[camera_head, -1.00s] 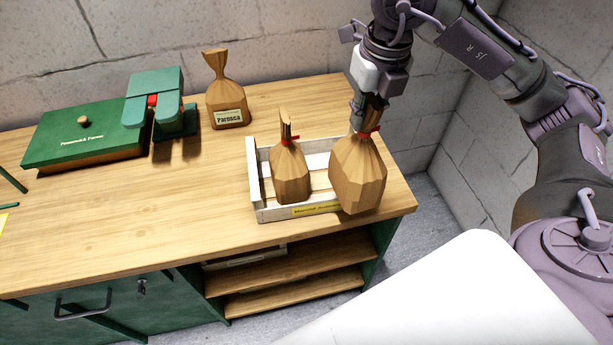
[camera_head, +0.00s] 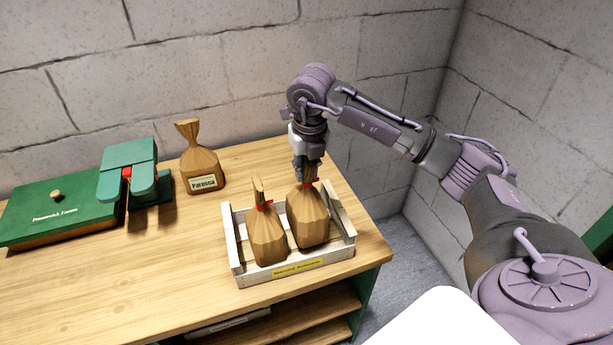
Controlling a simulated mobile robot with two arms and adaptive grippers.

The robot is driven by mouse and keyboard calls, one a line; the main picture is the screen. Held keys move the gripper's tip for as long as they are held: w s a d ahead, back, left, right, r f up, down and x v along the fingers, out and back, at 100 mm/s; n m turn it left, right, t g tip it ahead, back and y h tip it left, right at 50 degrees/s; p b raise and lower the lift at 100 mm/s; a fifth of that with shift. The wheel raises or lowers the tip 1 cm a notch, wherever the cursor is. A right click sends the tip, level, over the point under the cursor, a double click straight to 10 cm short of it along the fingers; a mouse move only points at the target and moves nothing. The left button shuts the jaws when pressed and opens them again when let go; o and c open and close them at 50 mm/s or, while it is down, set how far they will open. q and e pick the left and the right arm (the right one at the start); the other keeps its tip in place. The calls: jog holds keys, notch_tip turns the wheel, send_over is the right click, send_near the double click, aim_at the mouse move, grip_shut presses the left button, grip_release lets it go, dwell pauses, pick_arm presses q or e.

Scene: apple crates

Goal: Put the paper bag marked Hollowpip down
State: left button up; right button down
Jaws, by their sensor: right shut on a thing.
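My right gripper (camera_head: 308,178) is shut on the neck of a brown paper bag (camera_head: 309,219) with a red tie. The bag is upright in the right half of a white slatted crate (camera_head: 238,270). No label shows on its visible side, so I cannot read a name. Its base looks low in the crate; I cannot tell whether it touches the slats. A second brown bag (camera_head: 267,238) with a red tie stands in the crate's left half, beside it. My left gripper is not in view.
The crate stands at the right of a wooden bench (camera_head: 120,290) and has a yellow label (camera_head: 297,267). A labelled brown bag (camera_head: 200,165) stands behind it. A green box (camera_head: 60,212) and a green device (camera_head: 128,178) are at the left. The front left bench is clear.

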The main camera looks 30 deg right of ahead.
aim_at(307, 181)
notch_tip(307, 181, down, 2)
jog(key=shift+f+p, duration=0.15)
jog(key=shift+p, duration=0.35)
jog(key=shift+f, duration=0.5)
jog(key=shift+f, duration=0.1)
jog(key=c, duration=1)
grip_release()
jog(key=shift+s, duration=0.1)
